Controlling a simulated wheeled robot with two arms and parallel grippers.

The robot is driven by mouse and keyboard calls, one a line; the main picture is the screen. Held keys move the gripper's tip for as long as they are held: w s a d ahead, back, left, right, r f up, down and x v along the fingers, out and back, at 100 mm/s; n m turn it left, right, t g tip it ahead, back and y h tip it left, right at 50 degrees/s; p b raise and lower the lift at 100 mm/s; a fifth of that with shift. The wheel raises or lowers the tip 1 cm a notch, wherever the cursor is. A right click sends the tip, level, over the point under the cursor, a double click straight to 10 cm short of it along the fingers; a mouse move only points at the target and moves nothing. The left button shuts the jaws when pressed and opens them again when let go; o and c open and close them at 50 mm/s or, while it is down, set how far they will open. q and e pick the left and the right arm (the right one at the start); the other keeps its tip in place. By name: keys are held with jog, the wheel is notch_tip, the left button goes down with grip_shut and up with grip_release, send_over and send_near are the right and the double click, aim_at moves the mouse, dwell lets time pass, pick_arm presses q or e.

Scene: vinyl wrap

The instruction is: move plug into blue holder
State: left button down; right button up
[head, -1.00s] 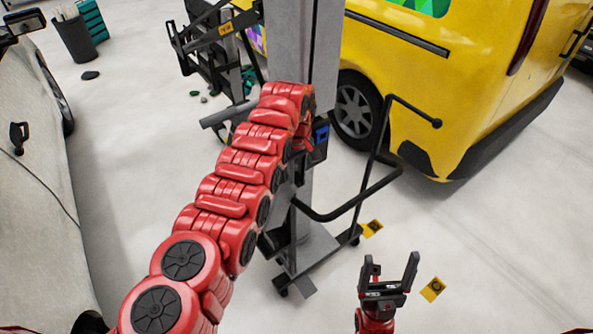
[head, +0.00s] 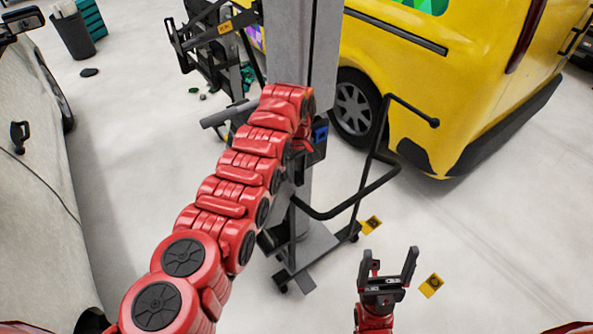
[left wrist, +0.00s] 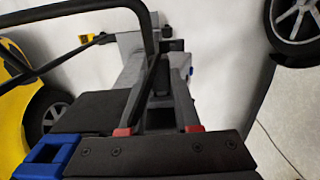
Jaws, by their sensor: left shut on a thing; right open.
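My left arm reaches up to the grey post, and my left gripper (head: 300,147) is mostly hidden behind its last red links. In the left wrist view its fingers (left wrist: 160,75) are shut on a dark, narrow thing, which may be the plug; its shape is unclear. The blue holder (head: 321,134) shows on the post just right of the left arm's end. A blue open frame, likely this holder (left wrist: 42,156), fills the lower left of the left wrist view. My right gripper (head: 388,270) is open and empty, low over the floor.
The grey post (head: 300,50) stands on a wheeled base (head: 310,252) with a bent black bar (head: 365,195) sticking out right. A yellow van (head: 450,80) stands behind.

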pick_arm(q)
jog(key=shift+s+d+p, duration=0.2)
jog(key=shift+s+p, duration=0.15)
jog(key=shift+p, duration=0.95)
dwell(0.4)
jog(key=shift+s+d+r+p, duration=0.1)
jog(key=shift+p, duration=0.35)
jog(key=shift+s+d+p, duration=0.55)
jog(key=shift+s+p, duration=0.2)
jog(key=shift+p, duration=0.65)
jog(key=shift+s+d+p, duration=0.55)
jog(key=shift+s+d, duration=0.15)
jog(key=shift+s, duration=0.3)
jog(key=shift+s+d+p, duration=0.55)
jog(key=shift+s+d, duration=0.15)
jog(key=shift+s, duration=0.25)
jog(key=shift+f, duration=0.2)
